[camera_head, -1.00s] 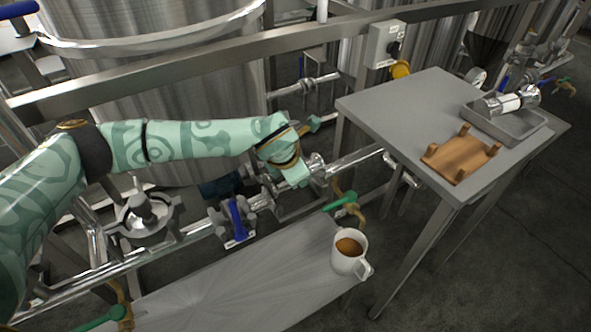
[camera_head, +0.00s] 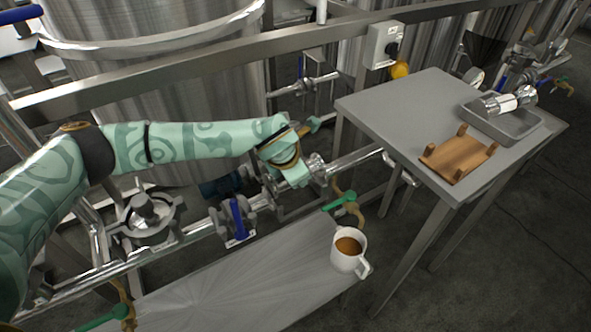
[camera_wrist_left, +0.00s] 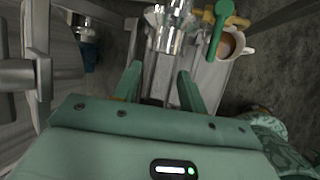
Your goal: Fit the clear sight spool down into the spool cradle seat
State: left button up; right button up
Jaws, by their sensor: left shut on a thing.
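A short spool (camera_head: 508,103) with shiny metal ends and a pale middle lies in the grey tray at the right of the side table. It looks like the clear sight spool. A brown wooden cradle (camera_head: 460,158) with raised corner posts sits empty on the same table, left of the tray. My left gripper (camera_head: 303,180) is down at the pipe line, well left of the table. In the left wrist view its fingers (camera_wrist_left: 160,88) straddle a pipe section, next to a shiny metal fitting (camera_wrist_left: 170,38). The held part is mostly hidden. My right gripper is not in view.
The grey side table (camera_head: 400,105) has free room at its left and back. The tray (camera_head: 520,130) stands at its right. A white mug (camera_head: 347,262) of brown drink stands on the lower bench near a green-handled valve (camera_head: 341,201). A steel rail (camera_head: 180,62) crosses behind my arm.

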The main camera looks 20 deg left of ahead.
pick_arm(q)
jog(key=shift+r, duration=0.15)
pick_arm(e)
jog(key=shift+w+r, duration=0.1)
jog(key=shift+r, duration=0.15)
pick_arm(q)
jog(key=shift+f+b, duration=0.45)
jog(key=shift+f, duration=1.75)
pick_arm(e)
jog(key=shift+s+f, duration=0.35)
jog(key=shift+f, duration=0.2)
pick_arm(q)
jog(key=o, duration=1.3)
jog(key=shift+o, duration=0.2)
jog(key=shift+r, duration=0.1)
jog(key=p+v, duration=0.7)
jog(key=v, duration=0.9)
jog(key=shift+p, duration=0.4)
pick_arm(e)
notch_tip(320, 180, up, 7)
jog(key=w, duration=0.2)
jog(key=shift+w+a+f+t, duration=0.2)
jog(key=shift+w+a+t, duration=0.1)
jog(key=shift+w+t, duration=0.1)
pick_arm(q)
jog(key=shift+s, duration=0.15)
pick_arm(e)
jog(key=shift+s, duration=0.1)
